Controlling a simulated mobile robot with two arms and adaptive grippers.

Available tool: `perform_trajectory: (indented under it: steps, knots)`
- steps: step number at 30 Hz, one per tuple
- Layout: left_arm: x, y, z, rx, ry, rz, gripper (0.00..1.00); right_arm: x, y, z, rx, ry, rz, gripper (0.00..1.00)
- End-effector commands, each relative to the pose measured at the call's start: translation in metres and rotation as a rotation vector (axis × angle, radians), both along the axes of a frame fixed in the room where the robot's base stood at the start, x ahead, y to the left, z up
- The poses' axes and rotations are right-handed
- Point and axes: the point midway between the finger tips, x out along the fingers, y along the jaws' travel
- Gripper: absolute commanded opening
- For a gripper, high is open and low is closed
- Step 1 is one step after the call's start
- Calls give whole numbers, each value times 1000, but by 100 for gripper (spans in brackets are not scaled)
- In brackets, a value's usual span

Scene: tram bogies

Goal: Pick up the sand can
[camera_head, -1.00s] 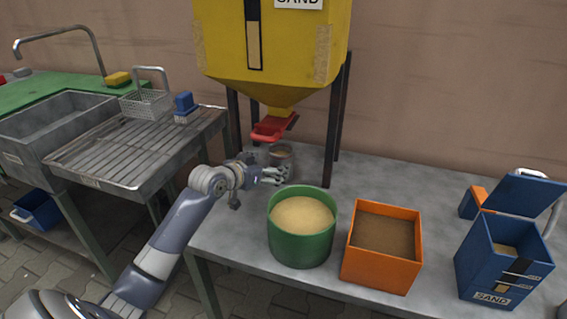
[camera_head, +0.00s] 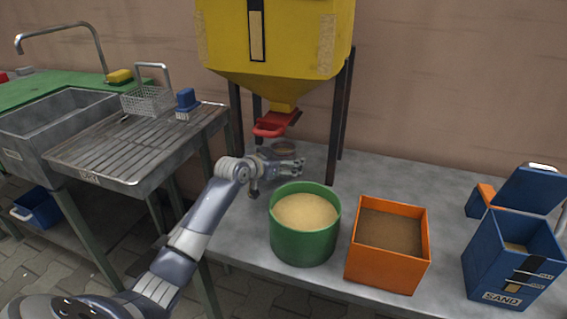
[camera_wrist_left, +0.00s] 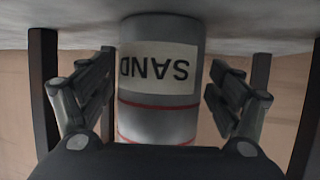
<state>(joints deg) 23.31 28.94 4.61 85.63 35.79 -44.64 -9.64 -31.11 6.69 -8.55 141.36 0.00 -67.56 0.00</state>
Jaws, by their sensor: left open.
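The sand can is a grey metal cylinder with red lines and a SAND label that appears upside down in the left wrist view (camera_wrist_left: 160,112). In the head view its rim (camera_head: 283,149) shows under the yellow hopper's red outlet; my left gripper hides most of its body. My left gripper (camera_head: 298,167) is open at the can. In the left wrist view its two fingers stand on either side of the can, with visible gaps between them and its sides. My right gripper is not in view.
The yellow hopper (camera_head: 275,45) stands on dark legs close around the can, with its red outlet (camera_head: 277,123) just above. A green tub (camera_head: 304,246), an orange box (camera_head: 387,265) and a blue SAND box (camera_head: 508,262) stand on the grey table (camera_head: 345,180). A sink (camera_head: 55,125) is left.

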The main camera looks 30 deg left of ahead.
Motion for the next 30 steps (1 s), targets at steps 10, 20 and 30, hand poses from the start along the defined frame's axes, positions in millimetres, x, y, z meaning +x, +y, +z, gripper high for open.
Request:
perform_trajectory:
  steps: [10,20,30]
  knots:
    - [0,0,0,0,0,0,53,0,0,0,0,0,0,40]
    - [0,0,1,0,-1,0,34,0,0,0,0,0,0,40]
    - [0,0,3,0,-1,0,34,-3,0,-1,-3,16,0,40]
